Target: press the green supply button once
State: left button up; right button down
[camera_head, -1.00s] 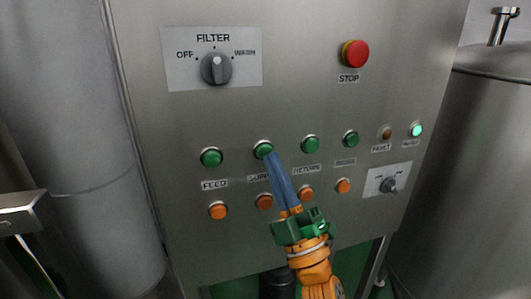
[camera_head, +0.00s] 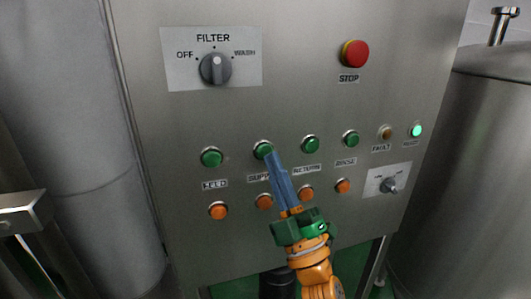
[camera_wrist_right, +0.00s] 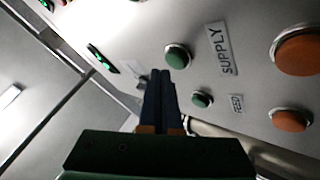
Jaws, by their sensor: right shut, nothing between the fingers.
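The green supply button (camera_head: 262,149) is second from the left in the upper button row of the steel panel. Its label, partly covered by my fingers, sits below it. My right gripper (camera_head: 271,154) is shut and empty, with its blue fingertips at the button's lower right edge. In the right wrist view, the supply button (camera_wrist_right: 177,56) shows beside the SUPPLY label, just right of and above the shut fingertips (camera_wrist_right: 160,74). I cannot tell whether the tips touch it. My left gripper is not in view.
The green feed button (camera_head: 211,157) is to the left and the green return button (camera_head: 310,144) to the right. Orange buttons (camera_head: 264,201) line the row below. The red stop button (camera_head: 355,54) and filter knob (camera_head: 215,68) are higher up. A steel tank (camera_head: 465,180) stands right.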

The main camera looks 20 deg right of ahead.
jog(key=shift+w, duration=0.2)
jog(key=shift+w, duration=0.25)
jog(key=shift+w+b, duration=0.35)
jog(key=shift+w, duration=0.1)
dwell(0.7)
jog(key=shift+s, duration=0.1)
jog(key=shift+s+p, duration=0.3)
jog(key=shift+s, duration=0.45)
jog(key=s+p, duration=0.1)
jog(key=s, duration=0.4)
